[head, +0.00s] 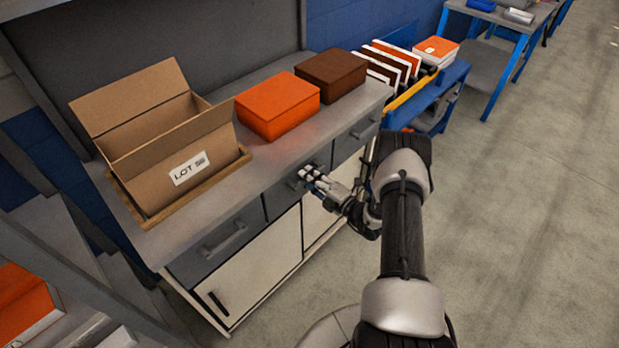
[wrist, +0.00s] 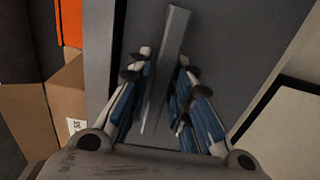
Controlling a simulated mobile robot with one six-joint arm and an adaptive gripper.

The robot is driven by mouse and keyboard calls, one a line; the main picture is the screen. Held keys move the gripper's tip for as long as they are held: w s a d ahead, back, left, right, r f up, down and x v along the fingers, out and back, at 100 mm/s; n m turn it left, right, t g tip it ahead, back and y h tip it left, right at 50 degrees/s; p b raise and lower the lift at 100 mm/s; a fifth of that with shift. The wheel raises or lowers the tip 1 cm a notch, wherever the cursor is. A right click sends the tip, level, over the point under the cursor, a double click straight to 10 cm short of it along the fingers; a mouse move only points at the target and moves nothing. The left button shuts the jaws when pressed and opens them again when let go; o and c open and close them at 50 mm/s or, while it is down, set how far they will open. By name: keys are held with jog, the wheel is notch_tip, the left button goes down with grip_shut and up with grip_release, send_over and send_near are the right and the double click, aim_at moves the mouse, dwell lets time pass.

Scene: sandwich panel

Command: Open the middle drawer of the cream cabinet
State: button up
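The cream cabinet (head: 262,262) has cream lower doors, a grey top and a row of dark grey drawers. The middle drawer (head: 283,198) looks flush with its neighbours, partly hidden by my gripper. My gripper (head: 308,174) is at the front of this drawer, at its handle. In the wrist view the grey bar handle (wrist: 175,35) runs between the two fingers of my gripper (wrist: 162,65). The fingers stand apart, with a gap visible on the left side of the bar. The right finger is close to the bar; I cannot tell whether it touches.
The left drawer (head: 218,240) and right drawer (head: 357,134) flank the middle one. On top stand an open cardboard box (head: 180,160), an orange box (head: 278,105) and a brown box (head: 331,73). A blue rack (head: 430,95) is beyond. The floor at right is clear.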

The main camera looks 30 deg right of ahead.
grip_shut()
jog(key=shift+s, duration=0.1)
dwell(0.3)
jog(key=v, duration=2.9)
jog(key=shift+s+d, duration=0.2)
jog(key=shift+s, duration=0.2)
jog(key=shift+r, duration=0.15)
jog(key=shift+o, duration=2.1)
grip_release()
jog(key=shift+s, duration=0.1)
jog(key=v, duration=1.1)
jog(key=shift+s, duration=0.35)
jog(key=shift+d, duration=0.15)
